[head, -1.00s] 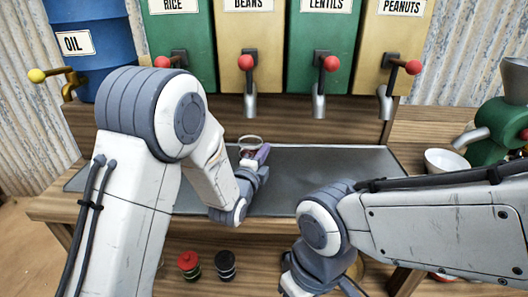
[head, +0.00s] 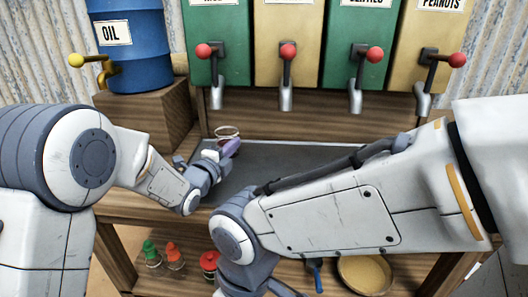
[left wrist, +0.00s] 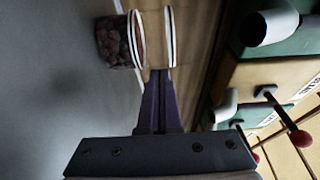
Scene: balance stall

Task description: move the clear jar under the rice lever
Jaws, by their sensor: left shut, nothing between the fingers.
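The clear jar (head: 227,133) stands upright on the grey counter mat, in front of the rice dispenser's spout (head: 215,98) and slightly right of it in the head view. Dark red contents show in its lower part in the left wrist view (left wrist: 118,42). The rice lever (head: 204,52) has a red knob and stands up. My left gripper (head: 233,146) is shut and empty, its purple fingers at the jar's near right side. In the left wrist view the fingertips (left wrist: 158,74) are close beside the jar; I cannot tell whether they touch. My right gripper is out of view.
More red-knobbed levers (head: 288,51) and spouts (head: 285,97) stand to the right. An oil barrel (head: 130,50) with a yellow-knobbed tap is on a wooden block (head: 150,115) at left. Small shakers (head: 174,256) and a bowl (head: 365,274) are low at the front.

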